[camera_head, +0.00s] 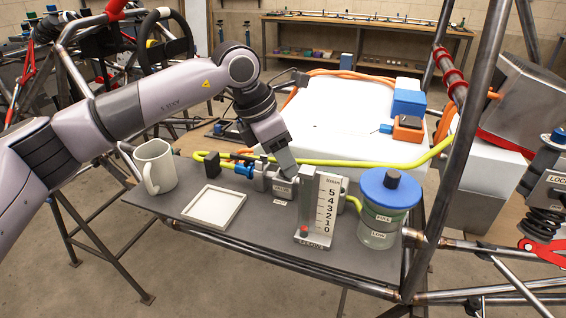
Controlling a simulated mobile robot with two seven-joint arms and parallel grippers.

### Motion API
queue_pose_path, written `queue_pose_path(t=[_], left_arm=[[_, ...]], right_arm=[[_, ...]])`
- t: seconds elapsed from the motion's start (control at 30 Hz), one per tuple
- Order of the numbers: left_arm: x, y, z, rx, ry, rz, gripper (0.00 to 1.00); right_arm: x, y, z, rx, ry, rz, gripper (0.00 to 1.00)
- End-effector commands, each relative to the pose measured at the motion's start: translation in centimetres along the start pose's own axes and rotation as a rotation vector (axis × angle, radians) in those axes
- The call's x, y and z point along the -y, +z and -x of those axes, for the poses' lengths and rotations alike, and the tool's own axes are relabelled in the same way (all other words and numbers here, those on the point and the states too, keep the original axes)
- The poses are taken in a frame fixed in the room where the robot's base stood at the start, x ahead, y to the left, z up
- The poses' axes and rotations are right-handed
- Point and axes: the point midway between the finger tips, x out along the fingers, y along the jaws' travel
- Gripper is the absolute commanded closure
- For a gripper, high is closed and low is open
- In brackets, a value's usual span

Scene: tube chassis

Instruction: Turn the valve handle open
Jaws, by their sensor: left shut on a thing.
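My left arm reaches in from the left, and its gripper (288,168) points down at the grey valve block (274,184) on the dark board. The gripper is shut on what appears to be the valve handle, which the fingers largely hide. How far the handle is turned cannot be told. A yellow-green hose (345,163) runs past the valve. Just right of the valve stands a flow gauge (324,207) with a numbered scale and a red marker low down. A clear jar with a blue lid (388,190) stands right of it. My right gripper is not in view.
The board (190,228) also holds a white mug (155,166) and an empty square white tray (214,207). A large white box (345,115) lies behind the valve. Steel chassis tubes (452,150) rise at the right.

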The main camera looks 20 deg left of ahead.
Motion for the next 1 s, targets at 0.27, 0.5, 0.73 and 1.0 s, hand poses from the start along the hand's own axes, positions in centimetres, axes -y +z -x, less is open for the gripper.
queue_pose_path(t=[0.27, 0.5, 0.73, 1.0], left_arm=[[0.2, -0.1, -0.3, 0.002, 0.103, 0.239, 0.86], [0.3, 0.0, -0.3, 0.002, 0.189, 0.448, 0.86], [0.4, 0.1, -0.2, 0.0, 0.262, 0.624, 0.86], [0.5, 0.2, -0.1, 0.0, 0.319, 0.766, 0.86]], right_arm=[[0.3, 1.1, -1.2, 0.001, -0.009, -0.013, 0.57], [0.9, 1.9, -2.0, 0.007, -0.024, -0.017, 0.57], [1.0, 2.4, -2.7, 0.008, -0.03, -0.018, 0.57], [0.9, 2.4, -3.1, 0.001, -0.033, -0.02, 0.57]])
